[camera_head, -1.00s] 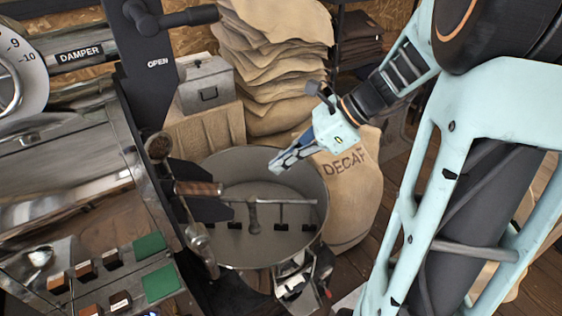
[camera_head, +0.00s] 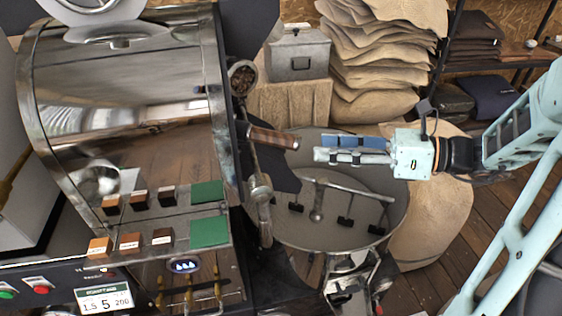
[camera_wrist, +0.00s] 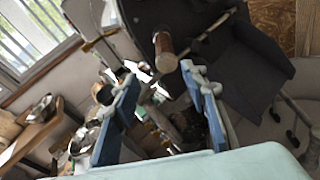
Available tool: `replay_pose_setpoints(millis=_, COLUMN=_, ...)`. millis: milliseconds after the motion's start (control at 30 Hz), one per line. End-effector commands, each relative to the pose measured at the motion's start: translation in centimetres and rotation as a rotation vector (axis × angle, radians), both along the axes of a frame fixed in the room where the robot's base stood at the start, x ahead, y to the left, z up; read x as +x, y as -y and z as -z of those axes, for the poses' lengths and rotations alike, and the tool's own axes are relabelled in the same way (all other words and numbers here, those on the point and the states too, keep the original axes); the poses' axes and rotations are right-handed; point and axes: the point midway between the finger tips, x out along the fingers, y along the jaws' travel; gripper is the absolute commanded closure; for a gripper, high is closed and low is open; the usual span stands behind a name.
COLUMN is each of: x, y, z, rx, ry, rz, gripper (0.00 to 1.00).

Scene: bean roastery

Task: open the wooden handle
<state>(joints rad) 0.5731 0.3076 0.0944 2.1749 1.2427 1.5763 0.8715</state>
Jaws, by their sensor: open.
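The wooden handle (camera_head: 273,138) is a brown cylinder sticking out to the right from the roaster's front, above the left side of the round cooling pan. In the wrist view the wooden handle (camera_wrist: 165,54) points toward the camera, ahead of the jaws and between their lines. My gripper (camera_head: 318,148) is open and empty, with its blue-padded fingers pointing left at the handle. A small gap shows between fingertips and handle. In the wrist view my gripper (camera_wrist: 158,78) has its two fingers spread apart.
The steel roaster drum (camera_head: 130,95) fills the left. The cooling pan (camera_head: 395,218) with stirring arms lies below my gripper. A grey metal box (camera_head: 298,58) and stacked sacks (camera_head: 385,50) stand behind. A dark plate is beside the handle in the wrist view.

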Motion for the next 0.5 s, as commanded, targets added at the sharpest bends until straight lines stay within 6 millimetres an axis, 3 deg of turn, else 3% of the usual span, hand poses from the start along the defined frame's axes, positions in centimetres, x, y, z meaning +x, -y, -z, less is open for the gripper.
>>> replay_pose_setpoints(millis=33, x=0.2, y=-0.1, z=1.6, rx=0.046, ry=-0.002, rz=0.009, gripper=0.60)
replay_pose_setpoints(millis=333, x=0.9, y=-0.3, z=1.4, rx=0.172, ry=0.010, rz=0.040, gripper=0.60)
replay_pose_setpoints(millis=500, x=1.3, y=-2.3, z=1.2, rx=0.172, ry=0.010, rz=0.037, gripper=0.60)
